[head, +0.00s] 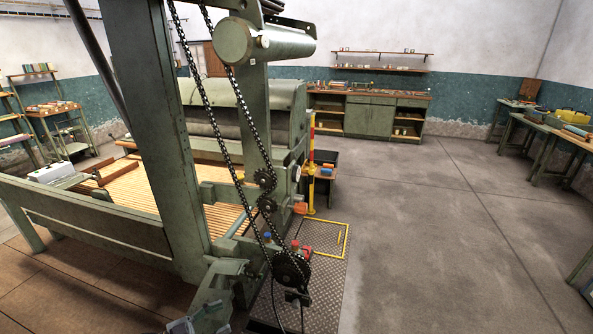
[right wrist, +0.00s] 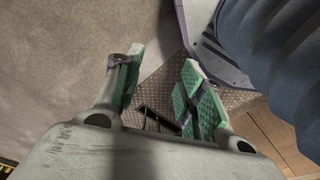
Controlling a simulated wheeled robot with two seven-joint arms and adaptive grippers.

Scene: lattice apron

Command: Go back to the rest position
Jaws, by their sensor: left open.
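My left gripper (head: 184,326) shows only partly at the bottom edge of the head view, low in front of the green machine frame (head: 150,130). It is open, and I see nothing held in it. My right gripper (right wrist: 163,65) shows in the right wrist view with its two green-padded fingers spread apart. Nothing is between them, and below them is the floor with a patterned metal plate (right wrist: 158,100). My right gripper is not visible in the head view.
The machine's chains and sprockets (head: 290,268) stand close by at centre. A yellow-marked floor plate (head: 325,238) lies beside it. Open concrete floor (head: 430,240) spreads to the right. A workbench (head: 370,115) stands at the back, and tables (head: 545,128) at the far right.

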